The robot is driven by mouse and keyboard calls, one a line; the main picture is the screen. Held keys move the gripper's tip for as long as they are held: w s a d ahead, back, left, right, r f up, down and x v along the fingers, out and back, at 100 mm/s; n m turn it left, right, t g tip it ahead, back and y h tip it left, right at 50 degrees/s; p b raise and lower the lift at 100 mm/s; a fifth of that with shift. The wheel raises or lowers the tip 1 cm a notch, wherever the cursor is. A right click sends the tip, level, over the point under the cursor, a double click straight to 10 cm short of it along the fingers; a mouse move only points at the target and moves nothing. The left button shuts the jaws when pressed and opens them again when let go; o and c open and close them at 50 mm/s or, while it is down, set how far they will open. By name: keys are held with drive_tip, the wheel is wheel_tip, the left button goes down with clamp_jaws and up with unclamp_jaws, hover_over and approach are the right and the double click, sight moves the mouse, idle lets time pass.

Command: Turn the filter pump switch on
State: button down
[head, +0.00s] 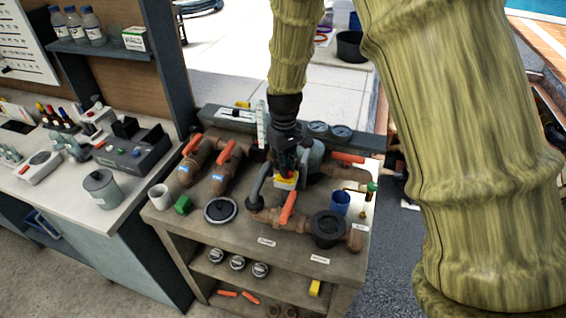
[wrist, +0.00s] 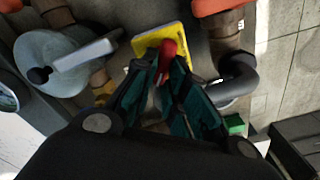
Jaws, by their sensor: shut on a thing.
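The filter pump switch shows in the wrist view as a yellow plate (wrist: 152,39) with a red handle (wrist: 168,48) standing out from it. In the head view the yellow switch box (head: 286,184) sits amid the pipework on the bench. My gripper (wrist: 167,72) has its teal fingers closed around the red handle, one on each side. In the head view my gripper (head: 285,166) comes down from above onto the switch, and its fingers hide most of the handle. I cannot tell the switch's on or off marking.
Pipes with orange-handled valves (head: 228,151) surround the switch. A blue cup (head: 340,203), a green block (head: 183,205) and a white cup (head: 159,196) stand on the bench (head: 205,238). Gauges (head: 340,131) are behind. A grey disc (wrist: 60,55) and a black elbow pipe (wrist: 238,76) flank the fingers.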

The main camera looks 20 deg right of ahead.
drive_tip(key=m, duration=0.5)
drive_tip(key=shift+d+f+m+p, duration=0.15)
drive_tip(key=shift+d+m+p, duration=0.15)
drive_tip(key=shift+p, duration=0.05)
drive_tip(key=m, duration=0.5)
drive_tip(key=shift+s+d+p, duration=0.2)
drive_tip(key=shift+d+p, duration=0.05)
drive_tip(key=shift+p, duration=0.15)
drive_tip(key=c, duration=1.4)
unclamp_jaws()
drive_tip(key=shift+c, duration=0.2)
drive_tip(key=shift+w+d, duration=0.1)
drive_tip(key=shift+w, duration=0.05)
drive_tip(key=shift+w+r, duration=0.1)
drive_tip(key=shift+r, duration=0.55)
wheel_tip(320, 180, up, 11)
drive_tip(key=shift+f, duration=0.15)
